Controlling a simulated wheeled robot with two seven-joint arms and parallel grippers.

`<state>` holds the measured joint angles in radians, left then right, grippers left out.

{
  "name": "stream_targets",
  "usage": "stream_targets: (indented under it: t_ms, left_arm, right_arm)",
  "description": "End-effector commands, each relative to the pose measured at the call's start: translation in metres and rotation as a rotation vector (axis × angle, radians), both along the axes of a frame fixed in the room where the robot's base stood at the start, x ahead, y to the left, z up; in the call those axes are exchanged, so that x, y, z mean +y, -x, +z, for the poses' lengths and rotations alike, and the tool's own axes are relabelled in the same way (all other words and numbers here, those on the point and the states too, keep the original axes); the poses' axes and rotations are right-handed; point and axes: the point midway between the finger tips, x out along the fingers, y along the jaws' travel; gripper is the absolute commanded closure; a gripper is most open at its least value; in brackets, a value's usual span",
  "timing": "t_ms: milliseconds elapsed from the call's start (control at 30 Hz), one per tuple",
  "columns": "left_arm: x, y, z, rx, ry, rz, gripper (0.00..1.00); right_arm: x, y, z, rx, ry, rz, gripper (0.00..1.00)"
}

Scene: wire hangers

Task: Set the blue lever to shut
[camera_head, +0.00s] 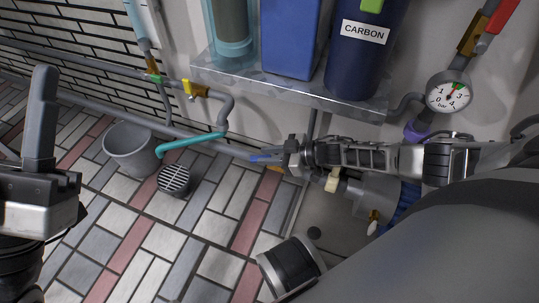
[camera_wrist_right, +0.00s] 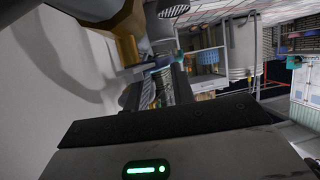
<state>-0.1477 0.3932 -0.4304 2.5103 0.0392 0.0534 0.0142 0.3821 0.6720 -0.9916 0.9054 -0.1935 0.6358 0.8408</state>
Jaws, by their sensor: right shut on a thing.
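The blue lever (camera_head: 262,158) shows as a small blue tip beside the pipe, below the shelf in the head view. My right gripper (camera_head: 290,158) reaches in from the right and is shut on the lever, hiding much of it. A brass-coloured fitting (camera_head: 274,168) shows just under the lever. My left gripper (camera_head: 40,130) stands at the left edge, away from the pipes; only one finger shows clearly.
A shelf (camera_head: 225,85) above carries filter housings, one labelled CARBON (camera_head: 362,50). A pressure gauge (camera_head: 449,97) is at right. Yellow (camera_head: 188,88) and green (camera_head: 153,78) handles sit on pipes.

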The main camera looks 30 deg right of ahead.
Motion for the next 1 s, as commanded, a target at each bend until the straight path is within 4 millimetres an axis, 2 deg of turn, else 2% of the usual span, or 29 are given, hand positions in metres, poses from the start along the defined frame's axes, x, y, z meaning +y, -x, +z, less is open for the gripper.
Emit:
stream_targets:
  t_ms: [33,100,133,200,467,600,800,1000]
  left_arm:
    - [0.000,0.000,0.000,0.000,0.000,0.000,0.64]
    - [0.000,0.000,0.000,0.000,0.000,0.000,0.64]
    - [0.000,0.000,0.000,0.000,0.000,0.000,0.64]
    - [0.000,0.000,0.000,0.001,0.001,-0.001,0.64]
    - [0.000,0.000,0.000,0.000,0.000,-0.001,0.64]
    - [0.000,-0.002,0.003,0.027,0.006,-0.008,0.64]
    - [0.003,-0.016,-0.027,0.314,0.064,-0.015,0.64]
    - [0.002,-0.018,-0.055,0.568,0.121,-0.041,0.64]
  right_arm:
    - [0.005,0.009,-0.008,0.019,-0.001,0.014,1.00]
    - [0.005,0.009,-0.008,0.019,-0.001,0.014,1.00]
    - [0.005,0.009,-0.008,0.019,-0.001,0.014,0.70]
    - [0.004,0.009,-0.008,0.019,0.000,0.012,0.52]
    - [0.002,0.006,-0.005,0.012,0.001,0.006,0.52]
    - [-0.004,0.011,0.000,0.013,0.003,0.005,0.52]
    - [-0.030,0.035,0.016,0.015,0.005,0.003,0.52]
    - [-0.057,0.061,0.031,0.015,0.003,0.006,0.52]
